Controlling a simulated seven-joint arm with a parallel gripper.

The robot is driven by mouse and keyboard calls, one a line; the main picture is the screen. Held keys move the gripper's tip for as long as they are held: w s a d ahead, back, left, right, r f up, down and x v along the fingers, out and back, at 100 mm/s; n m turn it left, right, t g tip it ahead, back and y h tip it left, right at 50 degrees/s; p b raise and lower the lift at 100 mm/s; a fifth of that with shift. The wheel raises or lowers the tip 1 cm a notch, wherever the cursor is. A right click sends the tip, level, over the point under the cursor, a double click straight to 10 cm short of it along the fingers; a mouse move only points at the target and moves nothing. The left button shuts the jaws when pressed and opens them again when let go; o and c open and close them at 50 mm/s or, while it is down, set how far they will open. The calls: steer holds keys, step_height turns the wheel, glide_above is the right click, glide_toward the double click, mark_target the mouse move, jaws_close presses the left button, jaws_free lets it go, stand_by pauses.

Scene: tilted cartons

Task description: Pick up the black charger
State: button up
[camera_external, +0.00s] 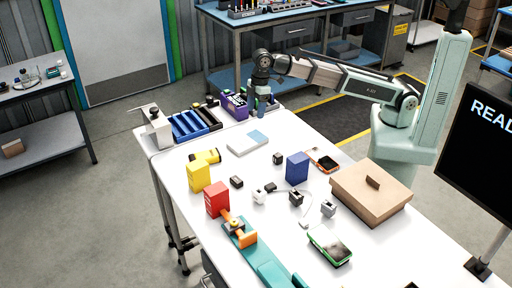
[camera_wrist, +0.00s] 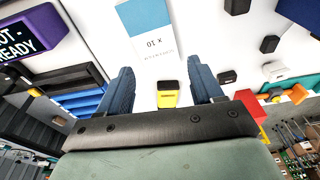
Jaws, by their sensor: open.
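Several small dark pieces lie on the white table, and I cannot tell surely which is the black charger. One is a black cube (camera_external: 278,158) near the middle, also at the top of the wrist view (camera_wrist: 238,5). A flatter black block (camera_external: 237,182) lies further left, also right of my fingers in the wrist view (camera_wrist: 226,77). A dark grey plug-like block (camera_external: 296,198) stands near a white cable, with a small black piece (camera_external: 270,187) nearby. My gripper (camera_wrist: 160,68) is open and empty, above the table's far end, apart from all of these.
A white-and-blue box (camera_external: 248,143) lies nearest my gripper. A yellow scanner (camera_external: 205,156), yellow box (camera_external: 199,176), red box (camera_external: 217,198) and blue box (camera_external: 297,168) stand around the dark pieces. A cardboard box (camera_external: 370,196) is at right, a purple device (camera_external: 234,106) behind.

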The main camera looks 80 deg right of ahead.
steer(key=g+h, duration=0.1)
glide_above(280, 154)
steer(key=shift+n, duration=0.4)
steer(key=f, duration=0.9)
steer(key=shift+w+d+f, duration=0.15)
steer(key=shift+w+f, duration=0.05)
steer(key=shift+s+f, duration=0.15)
steer(key=shift+f, duration=1.15)
steer(key=shift+s+f, duration=0.1)
steer(key=shift+f, duration=1.15)
steer(key=c, duration=1.1)
steer(key=shift+r, duration=0.15)
